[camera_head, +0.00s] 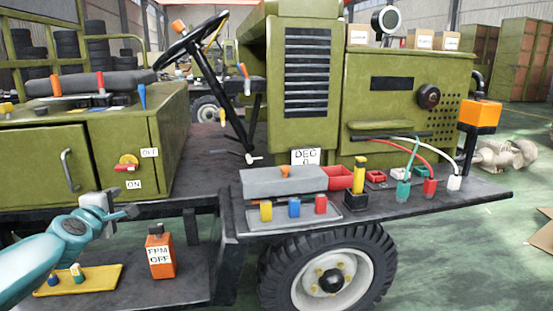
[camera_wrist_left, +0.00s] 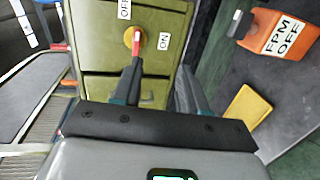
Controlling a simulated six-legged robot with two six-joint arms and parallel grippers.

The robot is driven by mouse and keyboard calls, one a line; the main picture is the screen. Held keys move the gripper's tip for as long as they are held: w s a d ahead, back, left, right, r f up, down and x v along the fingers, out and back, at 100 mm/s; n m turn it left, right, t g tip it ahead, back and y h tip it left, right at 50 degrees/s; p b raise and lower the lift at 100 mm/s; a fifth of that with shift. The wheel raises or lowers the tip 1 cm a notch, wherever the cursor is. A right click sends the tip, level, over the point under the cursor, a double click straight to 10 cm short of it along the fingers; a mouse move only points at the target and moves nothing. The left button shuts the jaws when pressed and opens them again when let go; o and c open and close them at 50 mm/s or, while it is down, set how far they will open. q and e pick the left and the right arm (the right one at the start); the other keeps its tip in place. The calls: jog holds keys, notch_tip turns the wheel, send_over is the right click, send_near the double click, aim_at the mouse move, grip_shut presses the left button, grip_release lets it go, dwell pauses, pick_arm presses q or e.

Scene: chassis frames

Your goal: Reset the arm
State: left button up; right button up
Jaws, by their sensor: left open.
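My left arm comes in from the lower left in the head view. Its left gripper (camera_head: 121,210) is open and empty, in front of the green cabinet (camera_head: 45,165). In the left wrist view my gripper (camera_wrist_left: 158,85) has its two dark fingers apart with nothing between them. Beyond the fingers is a rotary switch (camera_wrist_left: 132,40) with a red and yellow handle, between OFF and ON labels. The switch also shows in the head view (camera_head: 126,163), above the gripper and apart from it. My right gripper is in neither view.
An orange FPM OFF container (camera_head: 160,252) stands on the low step, right of my gripper. A yellow plate (camera_head: 100,277) lies beside it, partly behind my arm. A shelf (camera_head: 380,208) with coloured connectors juts out at right above a tyre (camera_head: 340,275). Open floor lies at far right.

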pick_arm(q)
jog(key=s+d+f+m+g+h+p, duration=0.25)
jog(key=s+d+f+g+p, duration=0.2)
jog(key=d+f+p, duration=0.35)
jog(key=s+d+f+m+g+h+p, duration=0.1)
jog(key=s+d+f+m+g+p, duration=0.3)
jog(key=d+f+p, duration=0.45)
jog(key=s+d+f+m+g+h+p, duration=0.1)
jog(key=s+d+f+m+g+p, duration=0.1)
jog(key=s, duration=0.8)
jog(key=s+d+f+m+g+h+p, duration=0.1)
jog(key=s+d+f+m+g+p, duration=0.1)
jog(key=s, duration=0.9)
jog(key=s+d+f+m+g+h+p, duration=0.1)
jog(key=s+d+f+m+g+p, duration=0.1)
jog(key=s+d+m, duration=0.4)
jog(key=s+f+m+p, duration=0.1)
jog(key=s, duration=0.4)
jog(key=shift+g+p, duration=0.35)
jog(key=shift+p, duration=0.05)
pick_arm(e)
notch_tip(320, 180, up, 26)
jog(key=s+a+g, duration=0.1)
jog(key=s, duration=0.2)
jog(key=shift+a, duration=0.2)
